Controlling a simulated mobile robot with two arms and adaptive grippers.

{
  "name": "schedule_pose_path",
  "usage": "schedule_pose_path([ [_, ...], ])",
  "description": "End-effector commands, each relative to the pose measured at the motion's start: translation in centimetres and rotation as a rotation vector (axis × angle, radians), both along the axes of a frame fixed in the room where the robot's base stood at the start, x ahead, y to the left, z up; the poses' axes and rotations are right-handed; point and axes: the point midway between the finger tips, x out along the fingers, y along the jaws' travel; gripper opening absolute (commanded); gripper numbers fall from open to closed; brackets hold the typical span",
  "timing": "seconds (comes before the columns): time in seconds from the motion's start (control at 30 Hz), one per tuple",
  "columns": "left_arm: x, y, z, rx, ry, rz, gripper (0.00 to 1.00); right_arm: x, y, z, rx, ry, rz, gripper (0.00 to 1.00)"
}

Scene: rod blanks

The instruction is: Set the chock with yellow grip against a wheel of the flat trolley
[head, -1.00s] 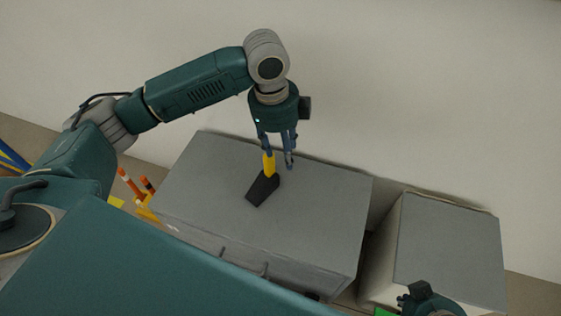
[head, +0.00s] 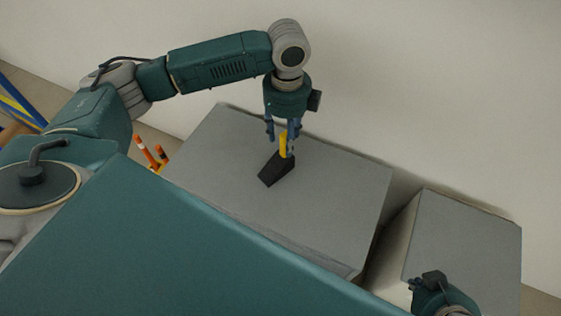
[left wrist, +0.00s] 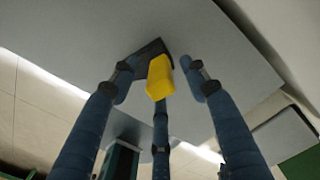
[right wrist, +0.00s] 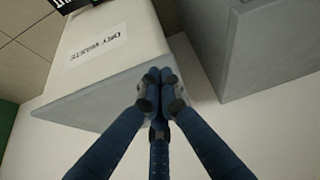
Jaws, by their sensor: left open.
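The chock is a black wedge (head: 275,170) with a yellow grip (head: 283,143), lying on a grey box top. My left gripper (head: 281,145) points down at the grip, with fingers on both sides of it. In the left wrist view the yellow grip (left wrist: 160,78) stands between the spread fingers (left wrist: 163,82), with the dark wedge (left wrist: 150,50) behind it. My left gripper is open; any contact cannot be told. My right gripper (right wrist: 160,80) is shut with nothing visible between its fingertips. No flat trolley or wheel shows.
The grey box top (head: 340,190) is otherwise clear. A second grey-topped box (head: 465,240) stands to its right across a narrow gap, near my right gripper. A label reading DRY WASTE (right wrist: 98,45) shows there. Orange-and-white posts (head: 148,153) stand left. A pale wall is behind.

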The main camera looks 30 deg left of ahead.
Motion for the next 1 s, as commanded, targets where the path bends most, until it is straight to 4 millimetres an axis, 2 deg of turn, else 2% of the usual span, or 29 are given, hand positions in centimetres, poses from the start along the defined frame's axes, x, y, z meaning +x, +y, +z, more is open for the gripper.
schedule_pose_path([
  [0.1, 0.0, 0.0, -1.2, 0.0, 0.0, 0.001, 0.45, 2.2, 0.7, 0.7, 0.019, -0.092, 0.008, 0.0],
  [0.3, 0.0, 0.0, -2.2, 0.0, 0.0, 0.0, 0.45, 4.6, 1.5, 2.1, 0.043, -0.196, 0.016, 0.0],
  [0.6, 0.0, 0.0, -2.3, 0.0, -0.001, 0.0, 0.45, 5.1, 1.7, 2.4, 0.046, -0.217, 0.017, 0.0],
  [0.67, 0.0, 0.0, -2.3, 0.0, -0.001, 0.0, 0.37, 5.1, 1.7, 2.4, 0.046, -0.217, 0.017, 0.0],
  [0.83, 0.0, 0.0, -2.3, 0.0, -0.001, -0.001, 0.04, 5.0, 1.7, 2.4, 0.046, -0.216, 0.017, 0.0],
  [0.87, 0.0, 0.0, -2.3, 0.0, -0.001, -0.001, 0.0, 5.0, 1.7, 2.4, 0.046, -0.216, 0.017, 0.0],
  [1.0, 0.0, 0.0, -2.3, 0.0, 0.0, -0.001, 0.0, 5.0, 1.7, 2.4, 0.047, -0.215, 0.018, 0.0],
])
